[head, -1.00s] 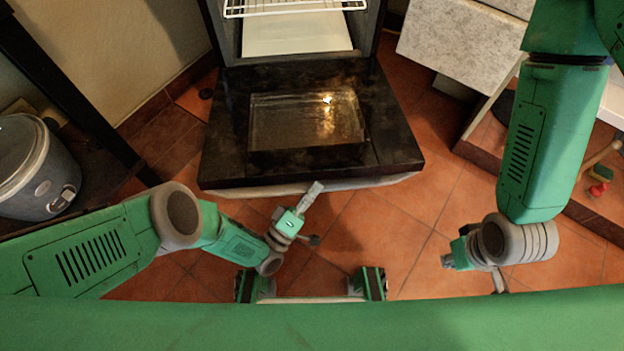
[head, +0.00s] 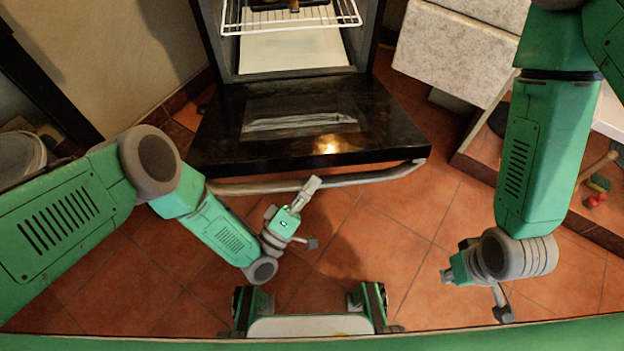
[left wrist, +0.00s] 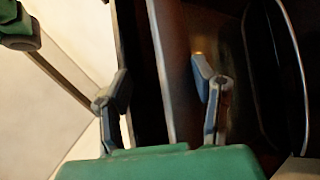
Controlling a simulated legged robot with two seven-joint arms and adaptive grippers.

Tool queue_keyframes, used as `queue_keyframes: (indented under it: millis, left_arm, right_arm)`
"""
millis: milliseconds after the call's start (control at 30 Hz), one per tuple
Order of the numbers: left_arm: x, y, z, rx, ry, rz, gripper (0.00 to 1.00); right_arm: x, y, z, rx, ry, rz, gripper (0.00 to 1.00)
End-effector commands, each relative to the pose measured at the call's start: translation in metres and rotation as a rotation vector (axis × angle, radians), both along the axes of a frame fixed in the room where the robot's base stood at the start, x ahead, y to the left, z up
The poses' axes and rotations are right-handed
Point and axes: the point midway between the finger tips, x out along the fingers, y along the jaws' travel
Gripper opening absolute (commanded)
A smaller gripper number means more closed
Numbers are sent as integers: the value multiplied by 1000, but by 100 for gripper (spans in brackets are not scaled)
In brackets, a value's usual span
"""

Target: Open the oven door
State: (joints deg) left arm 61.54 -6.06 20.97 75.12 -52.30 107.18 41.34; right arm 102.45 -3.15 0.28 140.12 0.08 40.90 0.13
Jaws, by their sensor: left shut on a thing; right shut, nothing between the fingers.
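The black oven door (head: 230,125) hangs folded down in front of the oven, its glass panel facing up, and looks close to level. A curved metal handle (head: 385,174) runs along its front edge. My left gripper (head: 311,186) is at the middle of this handle and shut on it. In the left wrist view the handle (left wrist: 161,70) shows as a pale bar passing between the left gripper's fingers (left wrist: 160,88). My right gripper (head: 447,276) is shut and empty, low over the floor to the right, apart from the door.
The oven cavity (head: 290,55) holds a white wire rack (head: 290,24) with a dark item on it. A grey-topped cabinet (head: 455,50) stands at the right, and a rounded pot (head: 20,160) at the left. Tiled floor (head: 400,230) lies clear before the door.

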Motion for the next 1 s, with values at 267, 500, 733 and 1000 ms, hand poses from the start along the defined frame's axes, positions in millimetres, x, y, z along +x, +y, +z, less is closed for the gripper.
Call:
queue_keyframes:
  millis: [267, 500, 733, 1000]
  left_arm:
    - [-5, -3, 12, -4, 5, -11, 43]
    - [-6, -3, 13, -5, 2, -11, 43]
    - [-10, 6, 4, -3, 2, -7, 43]
    - [-16, 18, -10, -1, 2, -7, 43]
  right_arm:
    - [0, 0, 0, 0, 0, 0, 0]
    - [1, 0, -1, 0, 2, 0, 0]
    - [1, 0, -1, 0, 2, 0, 0]
    - [1, 0, -1, 0, 3, 0, 0]
